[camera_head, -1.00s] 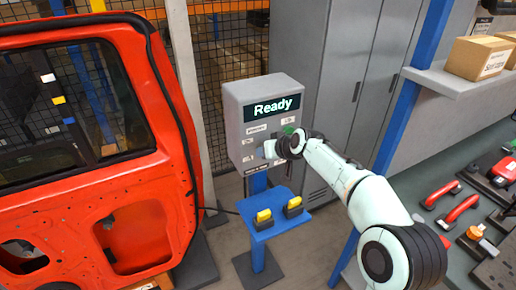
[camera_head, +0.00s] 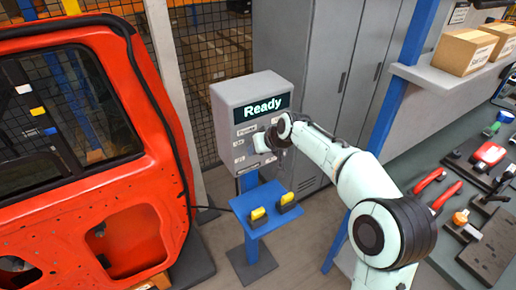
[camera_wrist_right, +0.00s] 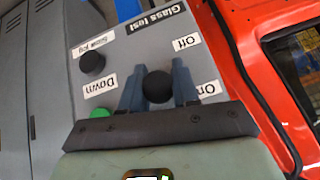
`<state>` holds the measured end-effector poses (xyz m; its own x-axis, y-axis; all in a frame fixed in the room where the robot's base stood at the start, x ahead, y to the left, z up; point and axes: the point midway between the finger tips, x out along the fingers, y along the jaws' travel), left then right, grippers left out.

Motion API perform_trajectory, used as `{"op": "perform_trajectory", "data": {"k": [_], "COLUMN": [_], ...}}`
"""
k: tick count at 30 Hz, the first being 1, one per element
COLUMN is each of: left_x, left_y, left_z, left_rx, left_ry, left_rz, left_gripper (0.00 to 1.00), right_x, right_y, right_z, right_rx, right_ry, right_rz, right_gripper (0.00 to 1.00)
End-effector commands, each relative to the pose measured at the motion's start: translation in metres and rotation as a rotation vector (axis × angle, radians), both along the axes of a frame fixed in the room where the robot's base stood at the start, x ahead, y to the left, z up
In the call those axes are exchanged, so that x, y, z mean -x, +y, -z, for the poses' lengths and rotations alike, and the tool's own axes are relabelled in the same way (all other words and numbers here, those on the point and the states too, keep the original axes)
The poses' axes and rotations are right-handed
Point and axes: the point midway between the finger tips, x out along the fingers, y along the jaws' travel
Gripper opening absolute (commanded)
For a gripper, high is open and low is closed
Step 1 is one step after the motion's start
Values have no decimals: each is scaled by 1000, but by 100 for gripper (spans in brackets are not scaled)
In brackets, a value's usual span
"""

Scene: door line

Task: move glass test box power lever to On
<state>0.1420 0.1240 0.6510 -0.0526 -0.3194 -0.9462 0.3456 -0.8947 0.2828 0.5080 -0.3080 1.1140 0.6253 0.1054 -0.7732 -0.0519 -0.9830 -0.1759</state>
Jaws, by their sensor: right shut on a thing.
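The glass test box (camera_head: 226,112) is a grey box on a blue post, and its display (camera_head: 263,107) reads "Ready". In the right wrist view its panel is upside down. The black lever knob (camera_wrist_right: 158,87) sits level with the "On" label (camera_wrist_right: 209,89), away from the "Off" label (camera_wrist_right: 186,42). My right gripper (camera_wrist_right: 158,78) is shut on this knob, one finger on each side. In the head view the right gripper (camera_head: 263,143) is at the box front and hides part of the panel. My left gripper is not in view.
Beside the lever are another black knob (camera_wrist_right: 92,63) and a green button (camera_wrist_right: 99,112). A blue stand (camera_head: 265,222) with two yellow-black blocks is below the box. A red door (camera_head: 150,215) stands left, grey lockers (camera_head: 315,80) behind, a tool bench (camera_head: 425,165) right.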

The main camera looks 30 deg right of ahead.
Motion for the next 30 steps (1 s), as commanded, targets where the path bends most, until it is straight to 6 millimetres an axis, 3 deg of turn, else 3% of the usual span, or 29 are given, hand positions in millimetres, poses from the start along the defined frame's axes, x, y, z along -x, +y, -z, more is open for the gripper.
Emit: {"op": "perform_trajectory", "data": {"k": [1,2,3,16,30], "left_x": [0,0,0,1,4], "left_y": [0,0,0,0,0], "left_z": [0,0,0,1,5], "left_rx": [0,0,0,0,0], "left_ry": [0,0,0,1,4], "left_rz": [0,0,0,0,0], "left_gripper": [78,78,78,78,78], "right_x": [0,0,0,6,67], "right_y": [0,0,0,-1,-11], "right_z": [-1,-1,-1,-9,-84], "right_rx": [0,1,1,0,1], "right_ry": [-2,-2,-2,-3,-6], "right_rz": [0,0,0,-1,-1], "right_gripper": [0,37,50,50,50]}}
